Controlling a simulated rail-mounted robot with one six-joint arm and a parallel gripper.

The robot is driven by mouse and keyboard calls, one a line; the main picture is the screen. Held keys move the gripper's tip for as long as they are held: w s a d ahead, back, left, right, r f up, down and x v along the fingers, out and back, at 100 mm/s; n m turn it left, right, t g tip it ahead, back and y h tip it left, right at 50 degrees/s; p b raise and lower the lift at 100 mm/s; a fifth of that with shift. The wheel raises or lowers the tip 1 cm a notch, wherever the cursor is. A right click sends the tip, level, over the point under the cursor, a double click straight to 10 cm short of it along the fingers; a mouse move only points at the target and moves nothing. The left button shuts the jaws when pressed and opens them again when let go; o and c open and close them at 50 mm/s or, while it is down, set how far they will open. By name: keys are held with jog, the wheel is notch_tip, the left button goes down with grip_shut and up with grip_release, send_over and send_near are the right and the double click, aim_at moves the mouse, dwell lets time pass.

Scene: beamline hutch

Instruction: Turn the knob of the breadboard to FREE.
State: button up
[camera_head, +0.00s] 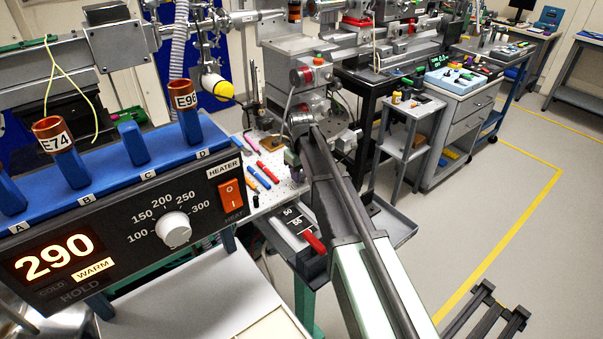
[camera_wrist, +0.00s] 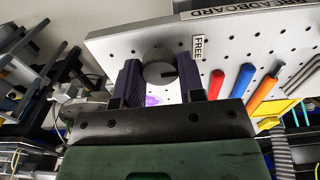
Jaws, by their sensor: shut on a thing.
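The breadboard (camera_wrist: 222,30) is a pale perforated plate; it shows tilted in the wrist view, with a BREADBOARD label along its edge. A round grey knob (camera_wrist: 158,58) sits near its edge, beside a FREE label (camera_wrist: 198,46). A short dark mark shows on the knob, but where it points is hard to tell. My gripper (camera_wrist: 158,73) has one purple finger on each side of the knob and is shut on it. In the head view the breadboard (camera_head: 292,188) is partly behind my arm, which hides the knob.
Red, blue and orange pens (camera_wrist: 263,92) lie on the breadboard close to my right finger. In the head view, a heater unit (camera_head: 120,225) reading 290 stands at left. A box with a red lever (camera_head: 314,241) is beside my arm. Open floor lies at right.

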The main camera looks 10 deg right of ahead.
aim_at(302, 174)
dwell(0.4)
jog(key=o, duration=0.9)
jog(key=shift+r, duration=0.1)
notch_tip(302, 174, up, 11)
jog(key=p, duration=1.1)
jog(key=shift+f, duration=0.2)
jog(key=s+m, duration=0.1)
jog(key=s, duration=0.8)
jog(key=s+m, duration=0.2)
jog(key=s, duration=0.7)
jog(key=s+m, duration=0.2)
jog(key=s, duration=0.7)
jog(key=shift+s, duration=0.3)
